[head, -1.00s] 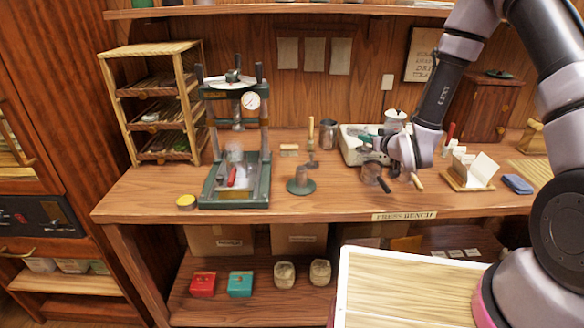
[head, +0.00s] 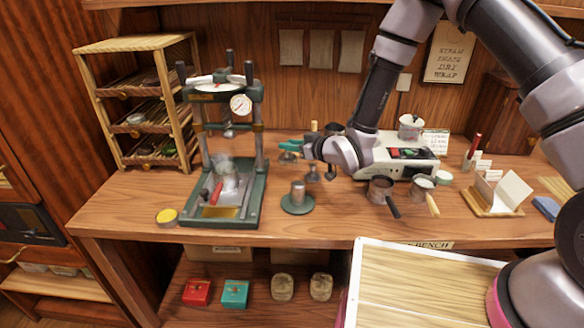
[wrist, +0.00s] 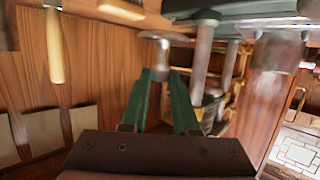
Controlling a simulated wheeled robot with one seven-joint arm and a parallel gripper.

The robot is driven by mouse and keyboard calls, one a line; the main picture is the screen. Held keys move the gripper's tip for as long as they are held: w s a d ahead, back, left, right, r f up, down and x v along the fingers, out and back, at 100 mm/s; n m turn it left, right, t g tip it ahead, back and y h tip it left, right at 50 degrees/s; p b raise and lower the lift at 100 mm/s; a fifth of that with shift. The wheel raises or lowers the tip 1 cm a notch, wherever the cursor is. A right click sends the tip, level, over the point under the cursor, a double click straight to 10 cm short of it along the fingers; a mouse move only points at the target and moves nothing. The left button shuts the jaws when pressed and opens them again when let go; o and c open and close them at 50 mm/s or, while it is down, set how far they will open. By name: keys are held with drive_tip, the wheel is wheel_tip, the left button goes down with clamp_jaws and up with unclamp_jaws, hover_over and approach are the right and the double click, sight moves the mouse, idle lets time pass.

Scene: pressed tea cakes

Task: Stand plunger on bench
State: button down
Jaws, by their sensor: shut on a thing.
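My gripper (wrist: 168,80) is shut on a small metal piece with a round, flat head and short stem, which looks like the plunger (wrist: 155,38). It shows between the green fingertips in the wrist view, slightly blurred. In the head view my gripper (head: 285,147) points left, above the bench (head: 350,222) and right of the press. The held piece is too small to make out clearly there.
The green press (head: 252,215) stands to the left, with a steaming vessel (head: 226,175) on it. A wooden-handled tool (head: 314,127) stands behind my gripper. Two small pans, one dark (head: 380,188), sit to the right. The front bench strip is fairly clear.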

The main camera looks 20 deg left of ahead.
drive_tip(key=shift+f, duration=3.5)
drive_tip(key=shift+f, duration=0.15)
drive_tip(key=c, duration=0.7)
unclamp_jaws()
